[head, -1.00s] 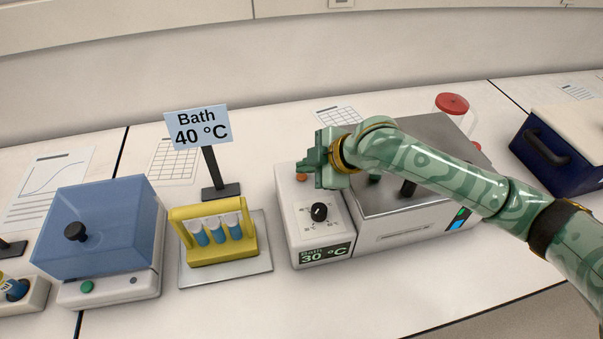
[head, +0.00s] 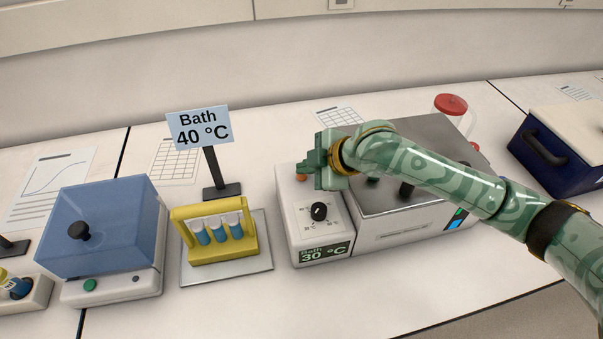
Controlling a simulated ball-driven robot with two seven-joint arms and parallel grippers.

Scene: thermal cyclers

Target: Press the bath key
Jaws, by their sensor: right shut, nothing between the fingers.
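The bath control unit (head: 290,228) is a white box with a black dial (head: 319,211) and a dark display (head: 324,252) reading "Bath 30 °C". An orange-red key (head: 301,178) sits on its top towards the back, partly covered by my gripper. My right gripper (head: 315,168) is shut and empty, right at the key in the picture. I cannot tell whether it touches the key. The metal bath (head: 420,225) with a grey lid joins the unit on the right. My left gripper is not in view.
A sign (head: 200,127) reading "Bath 40 °C" stands behind a yellow rack (head: 225,255) of blue tubes on a metal tray (head: 258,262). A blue-lidded device (head: 110,225) is at left. A dark blue box (head: 553,160) and a red-lidded jug (head: 450,104) are at right.

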